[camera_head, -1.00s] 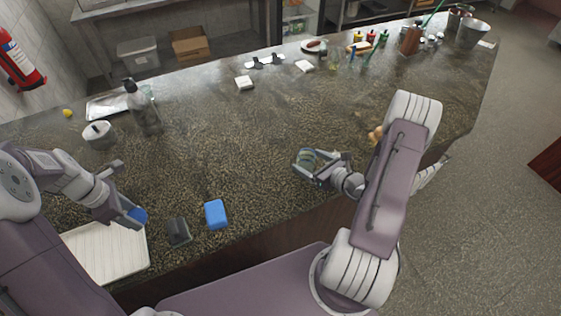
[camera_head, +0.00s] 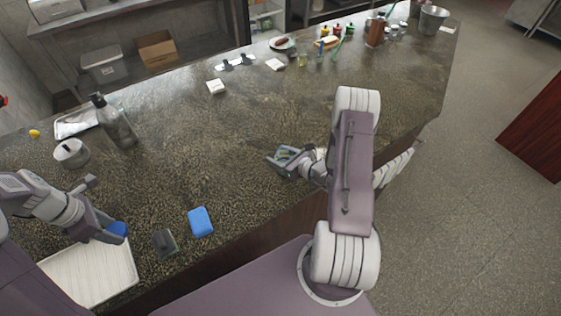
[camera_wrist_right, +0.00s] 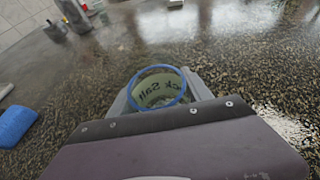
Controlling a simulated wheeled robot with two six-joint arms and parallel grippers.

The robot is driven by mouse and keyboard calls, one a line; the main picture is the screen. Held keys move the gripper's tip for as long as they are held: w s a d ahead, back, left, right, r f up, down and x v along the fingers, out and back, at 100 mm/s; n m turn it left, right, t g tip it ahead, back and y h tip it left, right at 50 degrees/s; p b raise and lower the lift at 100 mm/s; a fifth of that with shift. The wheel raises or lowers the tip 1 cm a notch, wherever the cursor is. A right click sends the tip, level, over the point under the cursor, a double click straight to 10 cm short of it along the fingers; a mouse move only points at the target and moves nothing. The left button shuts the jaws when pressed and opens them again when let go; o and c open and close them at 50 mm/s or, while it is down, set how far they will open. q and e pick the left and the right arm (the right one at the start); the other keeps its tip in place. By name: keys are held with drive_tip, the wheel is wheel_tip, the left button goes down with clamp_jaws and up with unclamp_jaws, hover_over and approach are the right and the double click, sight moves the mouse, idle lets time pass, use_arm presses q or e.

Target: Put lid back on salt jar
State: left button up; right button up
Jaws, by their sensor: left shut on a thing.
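The salt jar (camera_wrist_right: 158,90), clear glass with a blue rim and printed lettering, shows open-topped in the right wrist view. My right gripper (camera_head: 284,157) has its fingers on both sides of the jar at the counter's front edge. I cannot tell whether the fingers press on it. The jar is small and partly hidden by the gripper in the head view. My left gripper (camera_head: 108,229) is shut on a blue lid (camera_head: 117,230), above the counter near the white ribbed tray at the left, well apart from the jar.
A blue sponge (camera_head: 200,222) and a dark scrubber (camera_head: 165,243) lie between the grippers. The white tray (camera_head: 88,284) is under my left arm. The middle of the counter (camera_head: 210,140) is clear.

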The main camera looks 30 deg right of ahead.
sight(282, 146)
drive_tip(key=shift+r, duration=0.1)
use_arm(q)
drive_tip(key=shift+f+b, duration=0.55)
use_arm(e)
drive_tip(key=r, duration=0.2)
drive_tip(key=d+r, duration=0.1)
drive_tip(key=r, duration=0.1)
drive_tip(key=shift+r, duration=0.2)
use_arm(q)
drive_tip(key=shift+f+b, duration=0.65)
use_arm(e)
drive_tip(key=s+d+r, duration=0.4)
drive_tip(key=d+r, duration=0.2)
drive_tip(key=d, duration=0.4)
drive_tip(key=shift+r, duration=0.25)
drive_tip(key=o, duration=0.6)
clamp_jaws()
